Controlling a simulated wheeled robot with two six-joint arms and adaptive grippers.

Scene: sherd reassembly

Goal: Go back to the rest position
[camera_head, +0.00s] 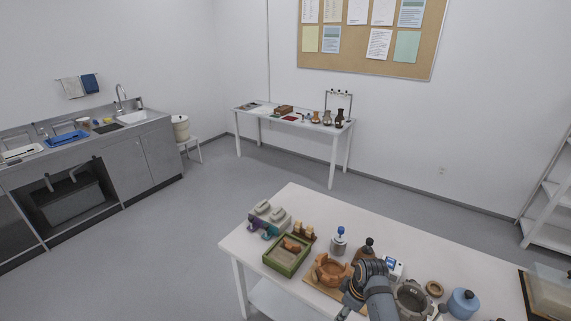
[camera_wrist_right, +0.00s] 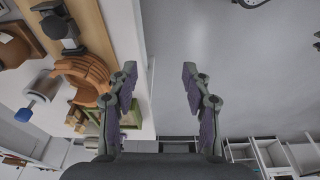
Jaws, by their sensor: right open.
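My right gripper (camera_wrist_right: 157,85) is open and empty in the right wrist view, its fingers apart over bare grey floor just beyond the table's edge. A dark grey arm of mine reaches over the front of the white table in the head view and hides part of it. My left gripper is not in view. The terracotta pot (camera_head: 331,269) has an open, broken-looking rim and stands on a wooden board (camera_head: 319,287). It also shows in the right wrist view (camera_wrist_right: 88,75), left of my fingers and apart from them.
On the white table (camera_head: 292,197) stand a green tray (camera_head: 275,258) with a terracotta piece, a blue-topped tool (camera_head: 339,242), a grey bowl (camera_head: 411,300) and a blue jar (camera_head: 463,303). A sink counter (camera_head: 90,135) and side table (camera_head: 290,118) stand at the walls. Open floor lies between.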

